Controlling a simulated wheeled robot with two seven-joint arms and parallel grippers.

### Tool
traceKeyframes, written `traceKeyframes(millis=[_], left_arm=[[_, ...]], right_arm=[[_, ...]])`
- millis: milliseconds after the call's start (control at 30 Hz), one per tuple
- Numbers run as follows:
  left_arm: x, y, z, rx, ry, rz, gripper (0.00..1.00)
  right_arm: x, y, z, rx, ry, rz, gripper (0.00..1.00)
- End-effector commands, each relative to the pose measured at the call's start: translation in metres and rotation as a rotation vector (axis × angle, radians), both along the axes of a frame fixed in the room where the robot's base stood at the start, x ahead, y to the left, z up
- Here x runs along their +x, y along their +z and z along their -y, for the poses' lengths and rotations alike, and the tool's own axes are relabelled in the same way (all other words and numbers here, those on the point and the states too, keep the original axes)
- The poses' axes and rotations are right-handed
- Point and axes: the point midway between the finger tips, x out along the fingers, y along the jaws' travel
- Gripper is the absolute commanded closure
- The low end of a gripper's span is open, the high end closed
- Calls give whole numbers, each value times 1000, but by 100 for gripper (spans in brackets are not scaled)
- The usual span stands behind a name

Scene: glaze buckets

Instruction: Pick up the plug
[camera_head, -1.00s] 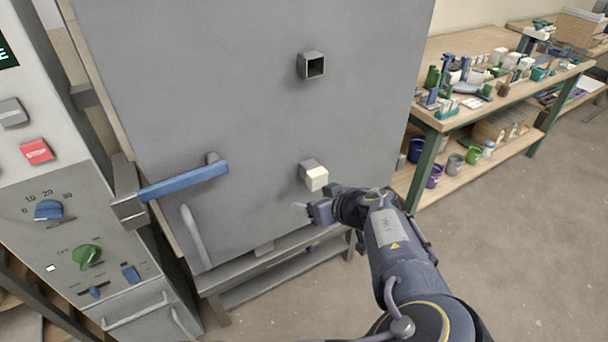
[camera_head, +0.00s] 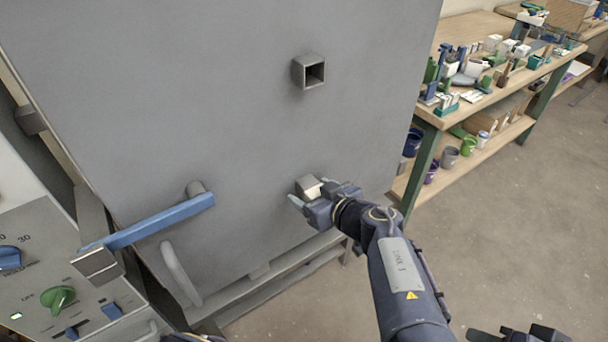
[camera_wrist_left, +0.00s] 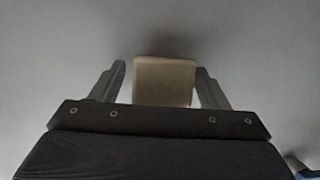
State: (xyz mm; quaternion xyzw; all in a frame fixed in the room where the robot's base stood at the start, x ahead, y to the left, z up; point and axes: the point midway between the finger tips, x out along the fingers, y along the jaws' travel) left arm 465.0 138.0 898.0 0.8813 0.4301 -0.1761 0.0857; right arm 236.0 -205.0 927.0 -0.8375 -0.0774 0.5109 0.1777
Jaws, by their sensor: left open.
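The plug is a pale cream block (camera_head: 311,188) in the lower square grey port on the grey door. In the left wrist view the plug (camera_wrist_left: 164,82) is between the two fingers, with a narrow gap on each side. My left gripper (camera_head: 322,198) is open at the plug, its fingers on either side of it. The gripper body hides part of the plug in the head view. Dark parts at the bottom right edge (camera_head: 520,334) look like my right gripper, mostly cut off.
An empty square port (camera_head: 314,73) sits higher on the door. A blue lever handle (camera_head: 155,222) and a grey pull bar (camera_head: 181,273) stick out at the left. A control panel (camera_head: 60,297) is lower left. A workbench (camera_head: 436,115) with pots stands right.

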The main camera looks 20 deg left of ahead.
Motion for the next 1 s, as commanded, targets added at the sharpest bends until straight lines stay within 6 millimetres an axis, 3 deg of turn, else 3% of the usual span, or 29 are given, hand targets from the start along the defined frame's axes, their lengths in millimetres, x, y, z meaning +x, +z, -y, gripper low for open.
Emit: traceKeyframes(millis=[300,700,1000], left_arm=[[-3,-2,0,0,-1,0,31],[-3,-2,0,0,-1,0,81],[-1,-2,0,0,-1,0,81]], right_arm=[[0,-1,0,0,0,0,64],[0,-1,0,0,0,0,64],[0,-1,0,0,0,0,64]])
